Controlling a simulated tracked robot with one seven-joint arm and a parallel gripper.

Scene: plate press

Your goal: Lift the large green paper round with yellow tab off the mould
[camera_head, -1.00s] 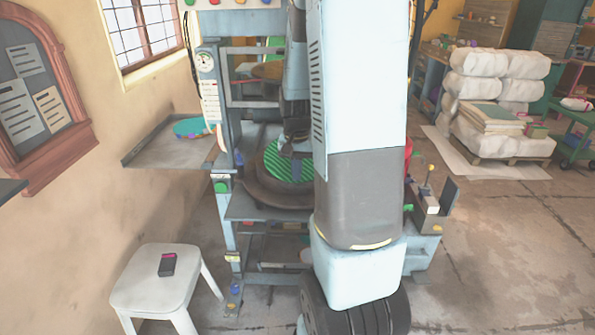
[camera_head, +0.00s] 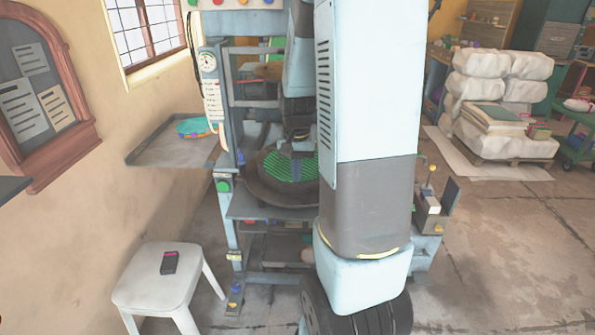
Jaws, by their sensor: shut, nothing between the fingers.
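The green striped paper round (camera_head: 283,168) lies in the dark round mould (camera_head: 262,187) on the press. My arm hides its right side, and I cannot make out its yellow tab. My gripper (camera_head: 296,150) is shut and empty, over the back part of the green round. I cannot tell whether the fingertips touch the paper.
The press frame (camera_head: 228,205) stands around the mould. A grey side tray (camera_head: 172,150) on the left holds a teal round (camera_head: 193,127). A white stool (camera_head: 168,280) with a dark device (camera_head: 169,262) stands at front left. Wrapped white bales (camera_head: 500,65) stand at back right.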

